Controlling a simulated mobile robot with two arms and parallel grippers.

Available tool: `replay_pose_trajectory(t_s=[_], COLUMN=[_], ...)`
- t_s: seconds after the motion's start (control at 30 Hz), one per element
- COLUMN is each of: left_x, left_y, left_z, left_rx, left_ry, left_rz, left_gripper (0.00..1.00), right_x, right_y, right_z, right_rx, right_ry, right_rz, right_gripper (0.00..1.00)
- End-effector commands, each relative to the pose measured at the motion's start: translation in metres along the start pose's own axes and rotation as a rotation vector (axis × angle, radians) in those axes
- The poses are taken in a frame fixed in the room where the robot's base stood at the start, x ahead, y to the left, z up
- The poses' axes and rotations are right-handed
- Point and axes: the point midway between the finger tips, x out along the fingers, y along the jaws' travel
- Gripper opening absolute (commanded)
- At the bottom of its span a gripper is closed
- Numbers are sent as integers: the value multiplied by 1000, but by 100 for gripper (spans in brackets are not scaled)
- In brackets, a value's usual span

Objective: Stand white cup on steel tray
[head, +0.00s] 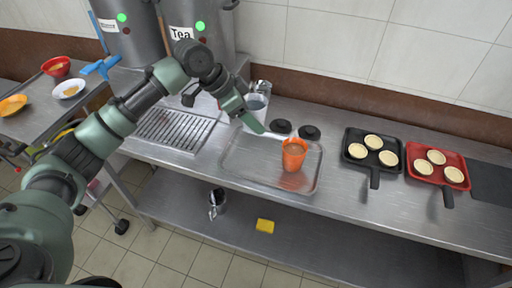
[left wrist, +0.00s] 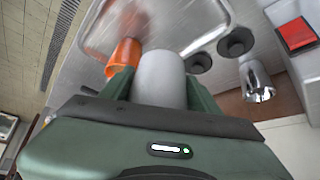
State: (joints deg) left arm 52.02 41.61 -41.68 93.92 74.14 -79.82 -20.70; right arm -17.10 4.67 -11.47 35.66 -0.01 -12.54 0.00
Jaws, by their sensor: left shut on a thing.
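My left gripper (head: 257,122) is shut on the white cup (head: 257,104), which looks upright at the back left edge of the steel tray (head: 235,163). In the left wrist view the cup (left wrist: 160,72) sits between the two green fingers, and the tray (left wrist: 150,22) shows beyond it. I cannot tell how high the cup is above the surface. An orange cup (head: 293,155) with brown contents stands on the tray's right part; it also shows in the left wrist view (left wrist: 124,56). My right gripper is not in view.
Two dark round pieces (head: 309,132) lie behind the tray, and a shiny metal cup (left wrist: 257,80) stands nearby. A drain grate (head: 175,130) is to the left. A black pan (head: 358,158) and red pan (head: 424,179) lie right. The tray's left and middle are bare.

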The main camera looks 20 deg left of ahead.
Motion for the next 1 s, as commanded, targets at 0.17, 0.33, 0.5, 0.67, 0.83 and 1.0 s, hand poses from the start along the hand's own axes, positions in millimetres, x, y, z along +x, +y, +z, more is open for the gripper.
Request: replay_pose_trajectory(t_s=[0.17,0.33,0.5,0.67,0.83,1.0], left_x=[38,61,71,89,103,103], left_y=[1,0,0,0,0,0], left_z=[25,39,45,57,66,66], left_rx=[-4,-1,-1,-3,-1,0], left_ry=[-2,1,1,-1,1,2], left_rz=[2,0,-1,1,-1,-2], left_gripper=[11,11,11,11,11,11], right_x=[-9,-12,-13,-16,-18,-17], right_y=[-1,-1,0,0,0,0], right_z=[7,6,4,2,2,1], right_rx=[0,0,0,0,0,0], right_ry=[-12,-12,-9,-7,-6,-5], right_rz=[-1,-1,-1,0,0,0], right_gripper=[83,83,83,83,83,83])
